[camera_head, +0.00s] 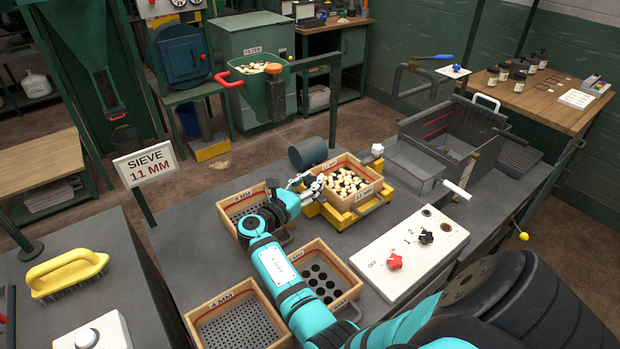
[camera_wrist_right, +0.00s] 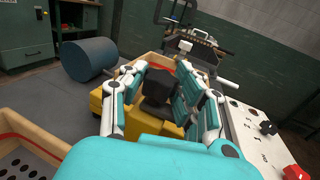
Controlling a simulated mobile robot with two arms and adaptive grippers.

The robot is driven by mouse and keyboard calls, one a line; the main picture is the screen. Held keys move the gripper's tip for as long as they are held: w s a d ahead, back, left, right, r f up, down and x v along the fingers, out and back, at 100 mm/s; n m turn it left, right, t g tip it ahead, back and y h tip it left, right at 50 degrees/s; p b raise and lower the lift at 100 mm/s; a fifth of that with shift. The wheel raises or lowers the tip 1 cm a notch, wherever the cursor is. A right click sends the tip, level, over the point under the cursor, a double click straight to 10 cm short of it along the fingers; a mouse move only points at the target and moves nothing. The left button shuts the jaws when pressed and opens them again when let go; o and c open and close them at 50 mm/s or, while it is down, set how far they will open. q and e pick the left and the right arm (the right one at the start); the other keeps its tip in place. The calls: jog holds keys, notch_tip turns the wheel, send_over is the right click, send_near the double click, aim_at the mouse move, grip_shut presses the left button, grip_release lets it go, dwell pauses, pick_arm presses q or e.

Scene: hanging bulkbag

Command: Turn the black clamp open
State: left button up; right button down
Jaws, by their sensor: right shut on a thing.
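The black clamp (camera_wrist_right: 160,82) shows in the right wrist view as a dark block between the fingers, at the near side of the yellow shaker base (camera_wrist_right: 150,128). My right gripper (camera_wrist_right: 160,92) is shut on it, with white and teal fingers on both sides. In the head view my right gripper (camera_head: 312,186) is at the left edge of the yellow base (camera_head: 348,218), beside the wooden sieve box (camera_head: 367,196) full of pale pieces. There the clamp is hidden by the fingers. My left gripper is not in view.
A dark cylinder (camera_head: 308,152) lies behind the gripper. Wooden sieve trays (camera_head: 243,290) stand around my arm. A white control panel (camera_head: 411,250) with knobs is at the right. A metal bin (camera_head: 450,140) stands further back.

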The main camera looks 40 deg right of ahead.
aim_at(306, 185)
jog(key=c, duration=0.9)
grip_release()
jog(key=a, duration=0.3)
jog(key=s+a, duration=0.1)
jog(key=a, duration=0.3)
jog(key=shift+s+a, duration=0.2)
